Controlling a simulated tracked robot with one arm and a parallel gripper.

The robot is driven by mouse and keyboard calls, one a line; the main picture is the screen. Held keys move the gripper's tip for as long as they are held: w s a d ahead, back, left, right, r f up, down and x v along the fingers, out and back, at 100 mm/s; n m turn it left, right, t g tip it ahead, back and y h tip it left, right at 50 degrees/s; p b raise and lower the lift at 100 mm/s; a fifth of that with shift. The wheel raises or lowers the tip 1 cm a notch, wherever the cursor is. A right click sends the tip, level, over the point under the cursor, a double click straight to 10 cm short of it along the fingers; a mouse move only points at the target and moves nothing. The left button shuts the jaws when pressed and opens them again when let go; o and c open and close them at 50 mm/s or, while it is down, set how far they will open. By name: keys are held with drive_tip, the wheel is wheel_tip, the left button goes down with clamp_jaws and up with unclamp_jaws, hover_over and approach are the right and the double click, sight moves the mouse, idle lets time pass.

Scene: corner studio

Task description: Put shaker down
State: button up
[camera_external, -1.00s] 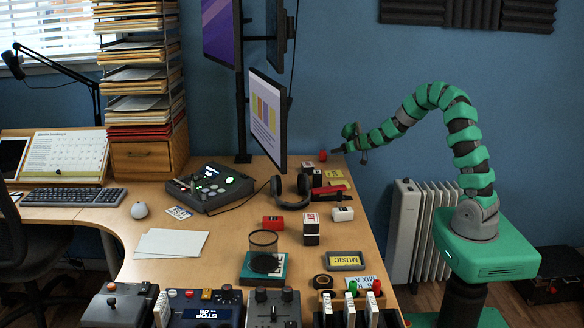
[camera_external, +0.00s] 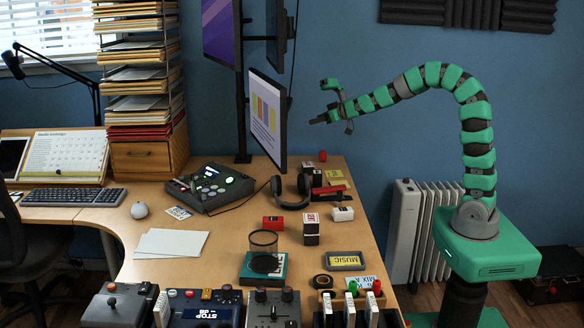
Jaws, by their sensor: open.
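A small red object (camera_external: 323,156), which looks like the shaker, rests on the far right end of the wooden desk (camera_external: 215,262) near the blue wall. It is too small to make out in detail. My gripper (camera_external: 315,121) is open and appears empty. It is up in the air above the red object, apart from it, and points left in front of the wall.
Black headphones (camera_external: 277,190) and a red-and-black item (camera_external: 329,190) lie nearer on the desk. A monitor (camera_external: 266,120) stands left of my gripper. A radiator (camera_external: 420,230) stands right of the desk.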

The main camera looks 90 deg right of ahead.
drive_tip(key=w+a+r+n+t+y, duration=0.1)
drive_tip(key=w+a+r+n+y, duration=0.1)
drive_tip(key=a+r, duration=0.85)
drive_tip(key=w+a+r+n+t+y, duration=0.1)
drive_tip(key=w+a+r, duration=0.1)
drive_tip(key=a+r, duration=0.9)
drive_tip(key=s+a+r+n+y, duration=0.1)
drive_tip(key=s+a+r, duration=0.2)
drive_tip(key=a, duration=0.4)
drive_tip(key=s+a+r+n+t+y, duration=0.1)
drive_tip(key=s+a+r, duration=0.3)
drive_tip(key=a+r, duration=0.2)
drive_tip(key=s+a+r+t+y, duration=0.1)
drive_tip(key=s+a+r, duration=0.3)
drive_tip(key=a, duration=0.5)
drive_tip(key=shift+s+r+n+y, duration=0.25)
drive_tip(key=shift+r+n+y, duration=0.15)
drive_tip(key=shift+r+y, duration=0.25)
wheel_tip(320, 180, up, 4)
drive_tip(key=p, duration=0.4)
drive_tip(key=shift+r, duration=0.2)
